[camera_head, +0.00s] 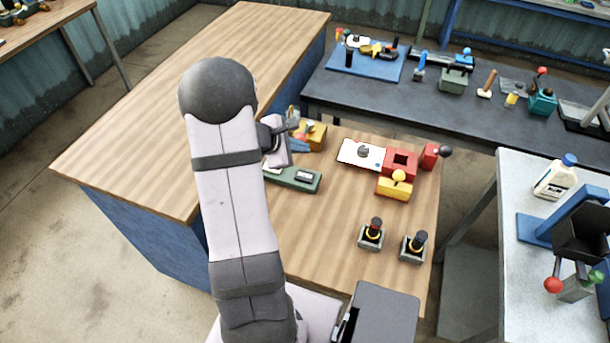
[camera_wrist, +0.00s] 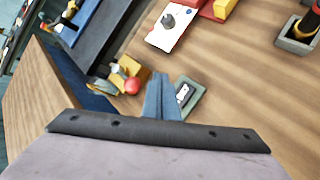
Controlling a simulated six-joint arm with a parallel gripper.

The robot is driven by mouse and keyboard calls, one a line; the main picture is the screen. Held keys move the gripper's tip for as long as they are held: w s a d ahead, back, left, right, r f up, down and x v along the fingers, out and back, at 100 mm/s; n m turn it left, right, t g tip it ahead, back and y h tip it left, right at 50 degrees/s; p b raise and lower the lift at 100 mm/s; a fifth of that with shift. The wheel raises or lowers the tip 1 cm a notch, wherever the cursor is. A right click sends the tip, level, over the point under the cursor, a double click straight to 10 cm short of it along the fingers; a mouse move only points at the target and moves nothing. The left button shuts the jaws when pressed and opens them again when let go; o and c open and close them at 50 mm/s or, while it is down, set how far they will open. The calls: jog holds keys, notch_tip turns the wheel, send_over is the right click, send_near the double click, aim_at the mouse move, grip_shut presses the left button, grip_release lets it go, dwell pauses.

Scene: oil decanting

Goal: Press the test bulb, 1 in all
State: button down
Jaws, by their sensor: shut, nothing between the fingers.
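A round red bulb (camera_wrist: 132,86) sits by a yellow block (camera_wrist: 128,76) on the wooden table; I cannot tell for sure that it is the test bulb. In the head view the red bulb (camera_head: 300,137) shows only partly, beside the yellow block (camera_head: 315,133) and close to my fingers. My gripper (camera_head: 299,147) is shut and empty, its blue fingers together. In the wrist view my gripper (camera_wrist: 165,84) points down between the red bulb and a green tray-like piece (camera_wrist: 190,99). I see a gap between fingers and bulb in that view; their heights I cannot tell.
A white plate with a grey knob (camera_head: 361,153), red blocks (camera_head: 400,162) and a yellow block with a ball (camera_head: 394,188) stand to the right. The table's front middle is clear.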

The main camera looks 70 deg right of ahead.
dwell(0.3)
jog(key=b, duration=0.5)
send_over(302, 178)
notch_tip(302, 178, down, 7)
jog(key=shift+f, duration=0.15)
jog(key=shift+f+b, duration=0.75)
jog(key=shift+b, duration=0.2)
jog(key=shift+f+b, duration=0.85)
jog(key=shift+b, duration=0.35)
dwell(1.9)
dwell(0.4)
jog(key=shift+r+p, duration=0.5)
jog(key=shift+r, duration=0.35)
jog(key=shift+r, duration=0.1)
jog(key=shift+r+p, duration=1.8)
jog(key=shift+r, duration=0.65)
